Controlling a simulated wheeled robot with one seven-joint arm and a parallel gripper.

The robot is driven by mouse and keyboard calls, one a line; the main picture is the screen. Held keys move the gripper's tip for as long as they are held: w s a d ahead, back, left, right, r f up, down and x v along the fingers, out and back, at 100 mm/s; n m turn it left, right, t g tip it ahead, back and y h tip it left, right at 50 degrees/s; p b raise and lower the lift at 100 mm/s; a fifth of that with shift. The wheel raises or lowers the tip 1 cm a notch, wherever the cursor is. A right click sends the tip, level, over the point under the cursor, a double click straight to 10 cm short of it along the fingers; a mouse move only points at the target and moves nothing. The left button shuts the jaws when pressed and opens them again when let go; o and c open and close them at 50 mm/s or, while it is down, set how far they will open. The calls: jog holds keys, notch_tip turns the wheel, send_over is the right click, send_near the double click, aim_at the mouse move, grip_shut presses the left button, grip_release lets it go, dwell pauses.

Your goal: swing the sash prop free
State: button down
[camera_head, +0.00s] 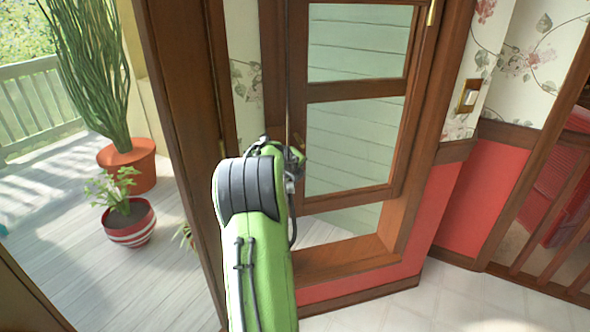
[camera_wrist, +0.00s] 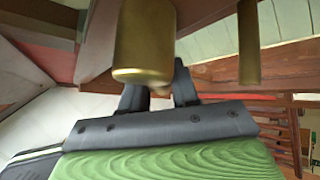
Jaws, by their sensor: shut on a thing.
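The wood-framed sash (camera_head: 357,98) with glass panes stands in the middle of the head view. My gripper (camera_head: 292,160) is at its left stile, mostly hidden by my green arm. A thin brass piece (camera_head: 287,131) shows just above it. In the wrist view, my gripper's two dark fingers (camera_wrist: 160,92) are shut on a small tan piece, which I take to be part of the sash prop. A thick brass cylinder (camera_wrist: 145,45) hangs in front and hides most of the grip. A second brass bar (camera_wrist: 248,45) is to the right, apart from the fingers.
The wooden sill (camera_head: 345,259) runs below the sash. A dark wood post (camera_head: 180,140) stands close left of my arm. Potted plants (camera_head: 128,222) are on the deck beyond it. A brass switch plate (camera_head: 468,96) is on the right wall. Pale floor (camera_head: 450,303) is clear at bottom right.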

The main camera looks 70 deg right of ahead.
jog(key=shift+a+f, duration=0.1)
jog(key=shift+f, duration=0.15)
jog(key=c, duration=0.9)
grip_release()
jog(key=shift+c, duration=0.2)
jog(key=shift+r, duration=0.1)
jog(key=shift+a+r, duration=0.15)
jog(key=shift+r, duration=0.1)
jog(key=p+v, duration=0.2)
jog(key=v, duration=1.3)
jog(key=shift+a, duration=0.1)
